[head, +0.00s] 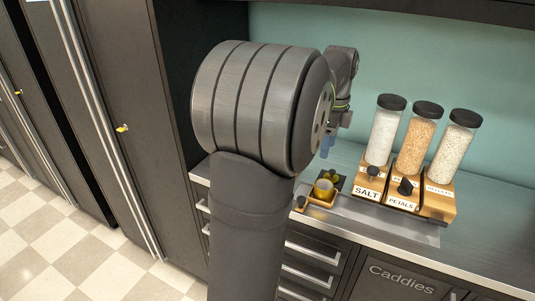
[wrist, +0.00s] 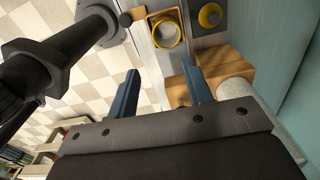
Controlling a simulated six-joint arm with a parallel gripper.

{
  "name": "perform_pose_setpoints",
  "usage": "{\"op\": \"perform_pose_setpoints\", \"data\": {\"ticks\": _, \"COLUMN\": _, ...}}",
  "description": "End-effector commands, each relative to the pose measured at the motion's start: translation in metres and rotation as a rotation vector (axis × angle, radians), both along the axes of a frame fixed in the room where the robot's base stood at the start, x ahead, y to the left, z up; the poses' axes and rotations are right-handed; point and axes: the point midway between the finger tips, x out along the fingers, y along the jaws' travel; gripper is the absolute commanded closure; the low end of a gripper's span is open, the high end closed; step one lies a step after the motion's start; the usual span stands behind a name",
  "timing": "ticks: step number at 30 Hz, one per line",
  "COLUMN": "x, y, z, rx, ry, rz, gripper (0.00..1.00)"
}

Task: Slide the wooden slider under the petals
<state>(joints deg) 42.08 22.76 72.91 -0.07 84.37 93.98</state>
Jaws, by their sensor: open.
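The wooden slider (head: 315,203) sits at the left end of a metal rail, with a yellow cup (head: 323,187) standing on it. The petals dispenser (head: 416,146) is the middle of three jars, to the right of the slider. My gripper (head: 328,146) is above the counter, beyond the slider and left of the jars, apart from both. In the wrist view my gripper (wrist: 160,88) is open, its two blue fingers apart with nothing held. The yellow cup (wrist: 167,32) shows beyond the fingertips there. My arm hides part of the counter in the head view.
The salt jar (head: 385,133) stands left of the petals and a third jar (head: 456,146) stands right. A dark tray with a yellow-green round piece (head: 332,175) lies behind the slider. The rail (head: 370,215) between slider and petals looks clear.

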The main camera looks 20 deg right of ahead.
Motion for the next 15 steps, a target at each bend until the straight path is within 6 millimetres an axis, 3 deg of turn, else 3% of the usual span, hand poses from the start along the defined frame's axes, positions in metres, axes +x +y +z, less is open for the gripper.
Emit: {"op": "perform_pose_setpoints", "data": {"ticks": 15, "x": -0.012, "y": 0.063, "z": 0.02, "rx": 0.0, "ry": -0.001, "rz": -0.67, "gripper": 0.54}}
